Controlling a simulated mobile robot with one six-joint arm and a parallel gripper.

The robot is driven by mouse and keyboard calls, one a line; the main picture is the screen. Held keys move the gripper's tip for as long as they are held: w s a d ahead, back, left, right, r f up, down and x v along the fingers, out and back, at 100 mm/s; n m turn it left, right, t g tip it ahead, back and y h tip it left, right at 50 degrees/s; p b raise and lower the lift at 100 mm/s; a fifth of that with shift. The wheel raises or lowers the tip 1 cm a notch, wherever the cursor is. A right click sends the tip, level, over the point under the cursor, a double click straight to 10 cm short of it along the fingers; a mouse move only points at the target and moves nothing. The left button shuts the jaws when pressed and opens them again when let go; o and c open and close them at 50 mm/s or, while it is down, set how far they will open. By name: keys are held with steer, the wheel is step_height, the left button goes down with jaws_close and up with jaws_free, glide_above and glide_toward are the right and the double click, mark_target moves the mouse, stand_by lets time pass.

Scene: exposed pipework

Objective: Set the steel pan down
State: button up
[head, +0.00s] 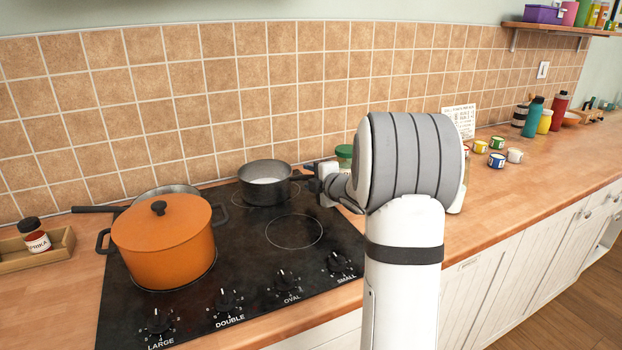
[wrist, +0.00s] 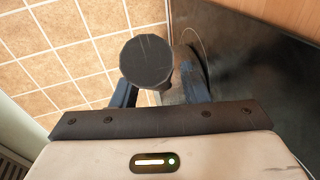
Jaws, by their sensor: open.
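The steel pan (head: 265,184) is a small grey saucepan with a pale inside. It appears to stand level on the back right of the black hob (head: 250,262). Its dark handle points right, toward my gripper (head: 317,184). In the wrist view, the round dark handle end (wrist: 147,62) lies between the two fingers of my gripper (wrist: 160,75), which are open. I cannot tell whether either finger touches the handle. The pan's body is mostly hidden behind the handle in that view.
An orange lidded pot (head: 163,245) stands at the front left of the hob, with another pan (head: 165,191) behind it. The front right ring (head: 294,231) is empty. The tiled wall (head: 240,90) is close behind.

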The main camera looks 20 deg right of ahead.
steer(key=shift+r, duration=0.15)
steer(key=v, duration=1.2)
steer(key=s+a+m+g+h+p, duration=0.1)
steer(key=s+a+m+g+p, duration=0.3)
steer(key=s+a+m, duration=0.5)
steer(key=s+a+m+g+h+p, duration=0.1)
steer(key=s+a+m+g+p, duration=0.3)
steer(key=s, duration=1.3)
steer(key=a+r+m+g, duration=0.1)
steer(key=a+m+g, duration=0.3)
steer(key=a, duration=0.3)
steer(key=shift+s+m+g+p, duration=0.3)
steer(key=shift+m+p, duration=0.05)
steer(key=shift+m, duration=0.55)
